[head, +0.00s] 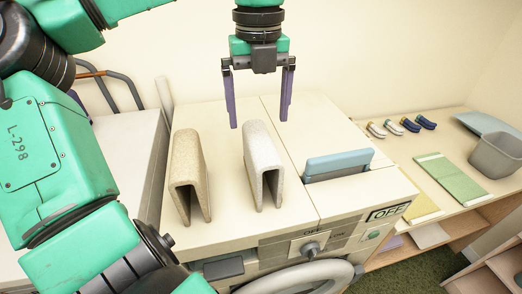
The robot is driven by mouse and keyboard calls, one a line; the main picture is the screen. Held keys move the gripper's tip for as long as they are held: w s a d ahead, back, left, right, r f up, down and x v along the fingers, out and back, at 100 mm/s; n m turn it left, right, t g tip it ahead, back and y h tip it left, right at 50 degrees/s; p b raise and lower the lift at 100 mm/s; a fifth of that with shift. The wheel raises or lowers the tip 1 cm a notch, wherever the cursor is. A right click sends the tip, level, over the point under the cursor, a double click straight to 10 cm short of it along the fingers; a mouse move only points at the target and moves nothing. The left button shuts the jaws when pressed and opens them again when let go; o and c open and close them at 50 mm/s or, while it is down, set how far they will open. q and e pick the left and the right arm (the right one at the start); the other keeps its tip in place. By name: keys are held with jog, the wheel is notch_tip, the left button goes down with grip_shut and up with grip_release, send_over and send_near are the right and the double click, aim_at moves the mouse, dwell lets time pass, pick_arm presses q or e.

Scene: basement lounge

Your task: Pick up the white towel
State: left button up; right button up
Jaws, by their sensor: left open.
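The white towel (262,165) stands folded like an upside-down U on top of the washing machine, in the middle of the head view. A beige towel (188,173) of the same shape stands to its left, apart from it. My left gripper (259,122) points down with its two purple fingers apart. It is open and empty, and in the picture its fingertips appear at the height of the white towel's top edge, one to either side. I cannot tell how far above the towel it is. My right gripper is not seen.
A blue item (338,164) sits in a slot of the washing machine (225,225), right of the white towel.

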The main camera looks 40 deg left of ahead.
aim_at(261, 139)
pick_arm(q)
jog(key=f+p, duration=0.1)
jog(key=f, duration=0.1)
jog(key=f+p, duration=0.1)
jog(key=f, duration=0.1)
jog(key=w+f+p, duration=0.1)
jog(key=f, duration=0.2)
jog(key=shift+w+a+f, duration=0.1)
jog(key=shift+a, duration=0.1)
jog(key=shift+f, duration=0.35)
jog(key=shift+s, duration=0.2)
jog(key=shift+w, duration=0.1)
jog(key=c, duration=1.5)
grip_shut()
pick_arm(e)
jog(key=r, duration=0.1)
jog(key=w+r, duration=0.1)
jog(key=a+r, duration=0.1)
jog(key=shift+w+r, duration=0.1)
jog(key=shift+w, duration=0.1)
